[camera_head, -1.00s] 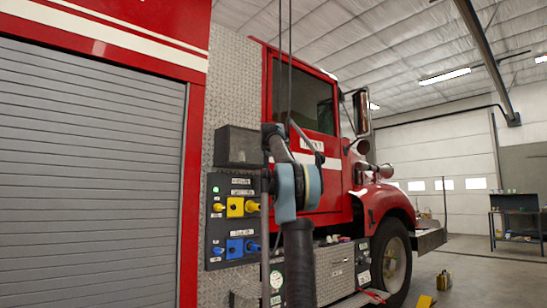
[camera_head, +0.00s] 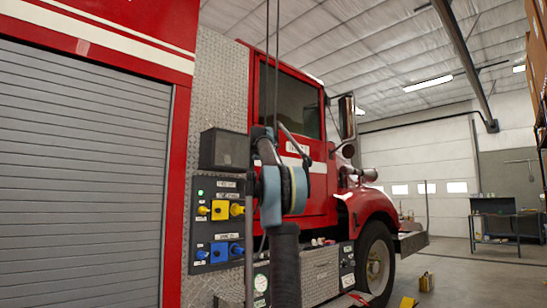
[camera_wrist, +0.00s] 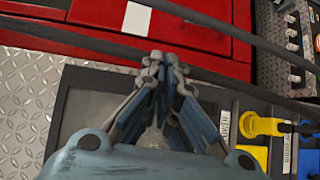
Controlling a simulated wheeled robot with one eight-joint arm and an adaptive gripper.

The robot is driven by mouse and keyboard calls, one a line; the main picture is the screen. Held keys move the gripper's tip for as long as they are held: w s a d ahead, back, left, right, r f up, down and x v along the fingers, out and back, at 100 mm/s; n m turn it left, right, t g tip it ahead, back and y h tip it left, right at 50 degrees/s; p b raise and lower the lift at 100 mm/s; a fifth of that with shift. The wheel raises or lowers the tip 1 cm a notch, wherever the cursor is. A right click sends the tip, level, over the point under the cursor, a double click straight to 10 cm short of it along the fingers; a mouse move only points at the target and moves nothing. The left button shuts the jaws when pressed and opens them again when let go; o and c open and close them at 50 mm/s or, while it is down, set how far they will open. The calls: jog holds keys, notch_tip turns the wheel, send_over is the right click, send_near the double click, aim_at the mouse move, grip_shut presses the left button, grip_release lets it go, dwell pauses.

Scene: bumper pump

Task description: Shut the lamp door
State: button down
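A dark box (camera_head: 224,149), which looks like the lamp housing, is fixed to the diamond-plate wall above the control panel (camera_head: 218,223). I cannot make out a separate lamp door or tell whether it is open. In the wrist view my gripper (camera_wrist: 164,66) has its fingertips drawn together with nothing seen between them. It hangs in front of a dark flat surface (camera_wrist: 85,115); I cannot tell whether they touch. In the head view my arm stands just right of the box and panel, and hides the gripper's tips.
The panel has yellow knobs (camera_head: 220,210) and blue knobs (camera_head: 219,251); the yellow ones (camera_wrist: 258,124) lie right of my gripper in the wrist view. The red truck cab (camera_head: 290,120) and front wheel (camera_head: 375,265) are to the right. Open floor (camera_head: 470,275) lies beyond.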

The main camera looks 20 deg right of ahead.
jog(key=s+d+r, duration=0.1)
jog(key=s+d, duration=0.5)
jog(key=s, duration=0.4)
jog(key=shift+d, duration=0.2)
jog(key=shift+s, duration=0.1)
jog(key=s+a+f+m+g+y, duration=0.1)
jog(key=s+a+f+m+g, duration=0.4)
jog(key=s+f, duration=1.3)
jog(key=s+a+f+m+g+y, duration=0.2)
jog(key=s+a+f+m+g, duration=0.2)
jog(key=s+f, duration=1.4)
jog(key=s+a+f+m+g+y, duration=0.1)
jog(key=s+a+f+m+g, duration=0.4)
jog(key=s+f, duration=1.3)
jog(key=a+f, duration=0.2)
jog(key=f, duration=0.8)
jog(key=a+f, duration=0.2)
jog(key=f, duration=0.9)
jog(key=shift+s+f+m+g+y, duration=0.15)
jog(key=shift+s+m+g+y, duration=0.15)
jog(key=shift+m, duration=0.1)
